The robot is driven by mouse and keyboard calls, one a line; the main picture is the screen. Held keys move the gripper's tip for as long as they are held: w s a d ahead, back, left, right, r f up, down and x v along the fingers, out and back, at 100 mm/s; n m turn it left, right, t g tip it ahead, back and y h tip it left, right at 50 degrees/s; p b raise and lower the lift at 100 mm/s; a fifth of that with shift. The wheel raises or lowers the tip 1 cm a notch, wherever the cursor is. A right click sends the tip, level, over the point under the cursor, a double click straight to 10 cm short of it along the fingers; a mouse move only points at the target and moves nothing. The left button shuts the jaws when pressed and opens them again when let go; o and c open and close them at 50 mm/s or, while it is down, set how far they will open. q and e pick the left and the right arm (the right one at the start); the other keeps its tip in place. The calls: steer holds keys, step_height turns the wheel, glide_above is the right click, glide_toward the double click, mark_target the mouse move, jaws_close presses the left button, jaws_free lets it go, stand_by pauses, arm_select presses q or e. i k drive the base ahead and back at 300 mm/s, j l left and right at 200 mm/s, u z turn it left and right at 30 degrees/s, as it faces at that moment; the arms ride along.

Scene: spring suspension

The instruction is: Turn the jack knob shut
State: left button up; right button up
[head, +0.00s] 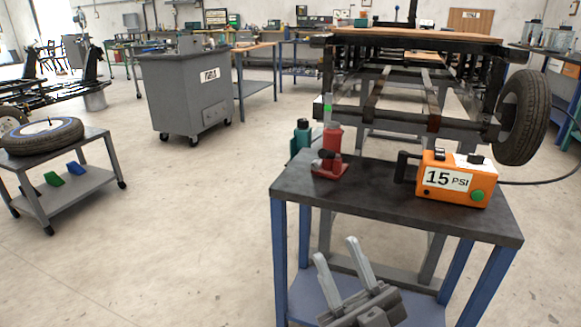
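A red bottle jack (332,143) stands upright near the back left of a dark-topped table (400,215) with blue legs. A small dark knob (325,154) shows low on the jack's front; whether it is open or shut cannot be told. My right gripper (336,249) is at the bottom centre, in front of the table and below the jack in the picture. Its two grey fingers are spread apart with nothing between them, clear of the jack. My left gripper is out of view.
An orange box (453,179) marked 15 PSI, with a green button, sits on the table's right side. A teal bottle (302,138) stands behind the jack. A vehicle frame with a tire (521,117) is behind the table.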

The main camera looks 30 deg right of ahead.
mark_target(317, 165)
steer(key=i+j+u, duration=0.1)
steer(key=i+u, duration=0.35)
steer(key=i, duration=0.25)
steer(key=i+l+u, duration=0.15)
steer(key=i+u, duration=0.3)
steer(key=i, duration=0.2)
steer(key=i+z, duration=0.8)
steer(key=z, duration=0.2)
steer(key=i+j+z, duration=0.2)
steer(key=i+z, duration=0.35)
steer(key=z, duration=0.35)
steer(key=i+z, duration=0.15)
steer(key=z, duration=0.35)
steer(key=j+z, duration=0.15)
steer(key=z, duration=0.3)
steer(key=i+j+z, duration=0.15)
steer(key=z, duration=0.35)
steer(key=i+j+z, duration=0.15)
steer(key=z, duration=0.3)
steer(key=i+j+z, duration=0.15)
steer(key=z, duration=0.3)
steer(key=j+z, duration=0.45)
steer(key=i+j+z, duration=0.1)
steer(key=j+z, duration=0.15)
steer(key=z, duration=0.2)
steer(key=j+z, duration=0.25)
steer(key=j, duration=0.15)
steer(key=j+z, duration=0.25)
steer(key=j, duration=0.15)
